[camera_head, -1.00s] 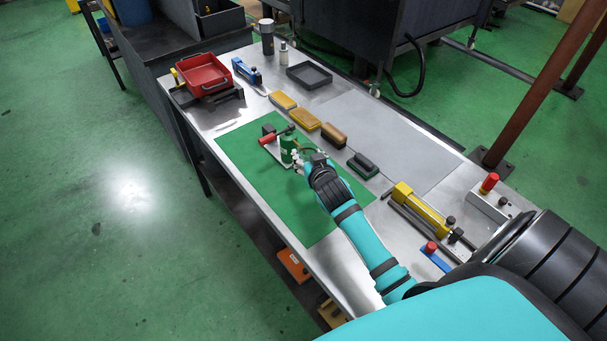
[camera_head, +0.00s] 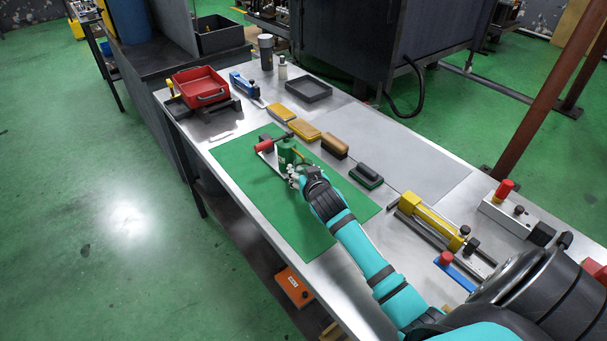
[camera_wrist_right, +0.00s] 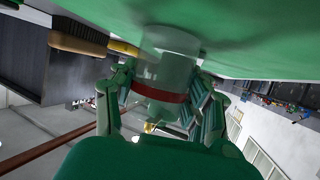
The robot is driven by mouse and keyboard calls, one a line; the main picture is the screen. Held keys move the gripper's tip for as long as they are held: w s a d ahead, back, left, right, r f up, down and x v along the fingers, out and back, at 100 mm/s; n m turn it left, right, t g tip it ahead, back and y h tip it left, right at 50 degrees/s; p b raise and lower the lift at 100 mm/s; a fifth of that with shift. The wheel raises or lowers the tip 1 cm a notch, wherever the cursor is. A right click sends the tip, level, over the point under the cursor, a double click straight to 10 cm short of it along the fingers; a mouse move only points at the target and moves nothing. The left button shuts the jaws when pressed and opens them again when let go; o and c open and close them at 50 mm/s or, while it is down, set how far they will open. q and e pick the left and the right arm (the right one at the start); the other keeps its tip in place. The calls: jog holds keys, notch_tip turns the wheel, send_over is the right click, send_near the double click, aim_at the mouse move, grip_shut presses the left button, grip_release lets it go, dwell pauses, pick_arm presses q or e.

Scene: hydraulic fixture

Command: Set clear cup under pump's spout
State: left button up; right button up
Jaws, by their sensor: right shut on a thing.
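The pump (camera_head: 287,151) is a green upright cylinder with a red-ended handle, on a small plate on the green mat (camera_head: 250,159). My right gripper (camera_head: 294,178) is just in front of the pump, low over the mat. In the right wrist view, the fingers of my right gripper (camera_wrist_right: 160,105) are closed around the clear cup (camera_wrist_right: 167,63), a see-through cylinder. A red band crosses it; I cannot tell whether it is on the cup or behind it. The spout's position over the cup is unclear. My left gripper is out of view.
Several brushes and pads, including a brown brush (camera_head: 334,146), line the mat's right side. A red tray (camera_head: 201,85) and dark tray (camera_head: 309,90) stand farther back. A yellow cylinder device (camera_head: 428,222) lies at the front right. The mat's front left is clear.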

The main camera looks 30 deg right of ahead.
jog(key=shift+f, duration=0.15)
jog(key=o, duration=1.2)
jog(key=shift+c, duration=0.2)
jog(key=shift+s, duration=0.1)
jog(key=v, duration=1.2)
jog(key=shift+r+b, duration=0.25)
jog(key=shift+b, duration=0.05)
